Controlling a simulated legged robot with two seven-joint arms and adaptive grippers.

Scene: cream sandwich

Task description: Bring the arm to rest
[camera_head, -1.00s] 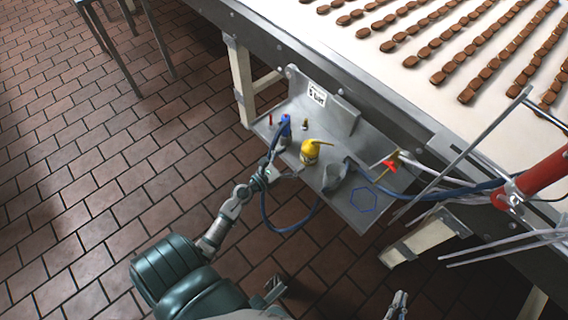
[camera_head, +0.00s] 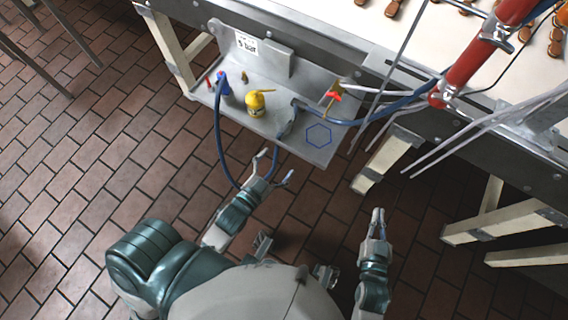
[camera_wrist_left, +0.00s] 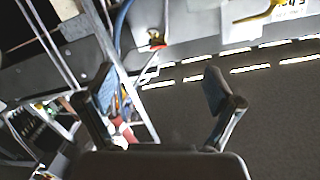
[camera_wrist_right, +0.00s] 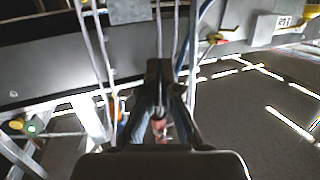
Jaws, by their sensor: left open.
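My left gripper (camera_head: 276,166) is open and empty, just in front of the metal shelf (camera_head: 290,139) on the machine's side. In the left wrist view its two fingers (camera_wrist_left: 157,90) stand wide apart with nothing between them. My right gripper (camera_head: 377,214) points forward over the floor, right of the left one.
The shelf bears a blue nozzle (camera_head: 223,87) with a blue hose, a yellow oil can (camera_head: 256,104) and a red valve (camera_head: 333,96). A red cylinder (camera_head: 480,58) and thin metal rods stick out at the right. Brick floor (camera_head: 60,190) is clear at the left.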

